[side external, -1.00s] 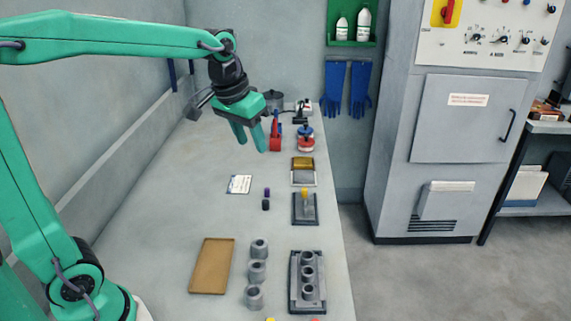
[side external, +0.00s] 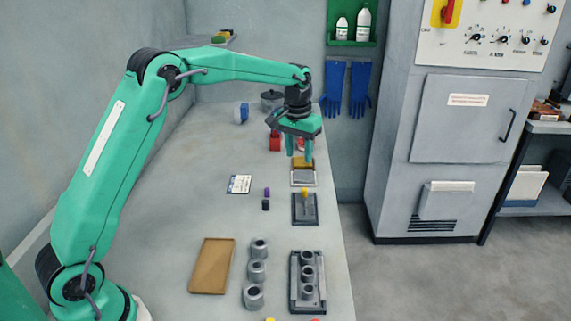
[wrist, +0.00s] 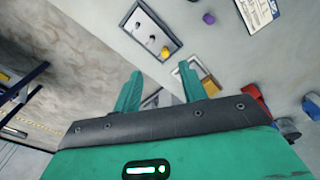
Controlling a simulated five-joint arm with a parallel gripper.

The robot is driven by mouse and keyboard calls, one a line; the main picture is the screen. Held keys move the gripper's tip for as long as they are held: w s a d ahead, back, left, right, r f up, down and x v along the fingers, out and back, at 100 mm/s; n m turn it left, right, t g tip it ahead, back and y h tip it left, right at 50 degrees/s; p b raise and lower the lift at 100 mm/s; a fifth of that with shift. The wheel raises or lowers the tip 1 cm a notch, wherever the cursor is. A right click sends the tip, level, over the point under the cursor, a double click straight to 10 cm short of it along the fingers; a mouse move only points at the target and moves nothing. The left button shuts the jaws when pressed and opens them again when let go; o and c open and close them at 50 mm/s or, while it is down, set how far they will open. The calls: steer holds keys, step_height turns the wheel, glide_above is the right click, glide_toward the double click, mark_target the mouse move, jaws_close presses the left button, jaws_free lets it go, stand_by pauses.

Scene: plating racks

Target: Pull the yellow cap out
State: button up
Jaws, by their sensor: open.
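The yellow cap (side external: 304,191) sits upright on a small grey rack (side external: 312,216) near the table's right edge. In the wrist view the yellow cap (wrist: 165,52) shows at the end of the rack (wrist: 133,45), just beyond my fingertips. My gripper (side external: 299,156) points down with its fingers apart and empty. It is above the table, behind the cap, over a yellow-and-grey tray. The gripper's open fingers (wrist: 160,70) also show in the wrist view, apart from the cap.
A purple piece (side external: 267,191) and a dark piece (side external: 266,205) stand left of the rack. Grey rings (side external: 257,270), a brown tray (side external: 194,266) and a larger rack (side external: 295,292) are in front. A red item (side external: 275,142) stands behind my gripper.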

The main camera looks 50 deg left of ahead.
glide_above(304, 189)
steer(key=shift+g, duration=0.4)
step_height(304, 189, down, 7)
steer(key=shift+f, duration=0.1)
steer(key=shift+f, duration=3.85)
steer(key=shift+c, duration=0.4)
jaws_close()
steer(key=shift+r, duration=2.6)
